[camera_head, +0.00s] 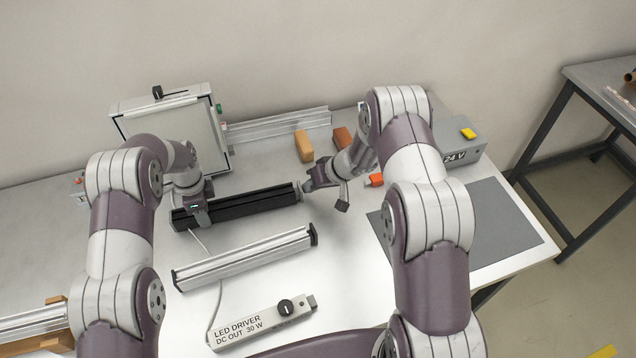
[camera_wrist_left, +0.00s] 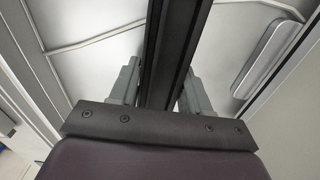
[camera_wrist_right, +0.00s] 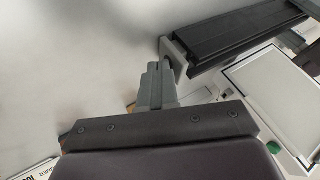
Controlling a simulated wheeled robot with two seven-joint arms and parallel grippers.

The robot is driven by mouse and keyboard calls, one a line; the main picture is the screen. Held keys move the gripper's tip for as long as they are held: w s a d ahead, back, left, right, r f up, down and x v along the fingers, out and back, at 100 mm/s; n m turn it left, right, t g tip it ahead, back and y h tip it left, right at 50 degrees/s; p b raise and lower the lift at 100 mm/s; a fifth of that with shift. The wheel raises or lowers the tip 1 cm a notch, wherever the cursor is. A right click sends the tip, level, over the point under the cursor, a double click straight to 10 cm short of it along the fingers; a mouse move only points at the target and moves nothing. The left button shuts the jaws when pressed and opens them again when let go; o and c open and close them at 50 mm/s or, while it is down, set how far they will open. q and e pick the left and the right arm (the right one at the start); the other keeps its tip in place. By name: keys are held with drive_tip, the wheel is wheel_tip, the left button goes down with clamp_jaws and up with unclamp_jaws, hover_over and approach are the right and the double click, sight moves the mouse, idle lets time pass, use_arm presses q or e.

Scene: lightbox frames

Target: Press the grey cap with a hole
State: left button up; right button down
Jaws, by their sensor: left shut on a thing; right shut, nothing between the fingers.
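A black profile (camera_head: 250,203) lies on the white table, and it also shows in the left wrist view (camera_wrist_left: 168,45). A grey cap (camera_wrist_right: 175,57) is at its end nearest my right gripper; in the head view the cap (camera_head: 298,191) is small and partly hidden. Its hole cannot be made out. My left gripper (camera_head: 202,217) is shut on the black profile near its left end, with one finger on each side. My right gripper (camera_head: 306,187) is shut and empty, its fingertips (camera_wrist_right: 160,68) right at the grey cap. I cannot tell whether they touch it.
A silver profile (camera_head: 245,257) with black ends lies in front, and an LED driver box (camera_head: 263,322) nearer still. A framed panel (camera_head: 170,118) stands behind. Orange (camera_head: 304,146) and brown (camera_head: 343,140) blocks, a 24V box (camera_head: 460,150) and a grey mat (camera_head: 495,225) are around my right arm.

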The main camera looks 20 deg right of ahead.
drive_tip(key=shift+a, duration=0.1)
use_arm(q)
drive_tip(key=shift+d, duration=0.1)
use_arm(e)
drive_tip(key=shift+a, duration=1.35)
drive_tip(key=d, duration=0.4)
drive_tip(key=shift+d+r, duration=0.2)
drive_tip(key=shift+d, duration=0.2)
drive_tip(key=v, duration=0.9)
drive_tip(key=shift+s+r, duration=0.2)
drive_tip(key=shift+d, duration=0.1)
use_arm(q)
drive_tip(key=o, duration=1.3)
drive_tip(key=shift+r, duration=0.1)
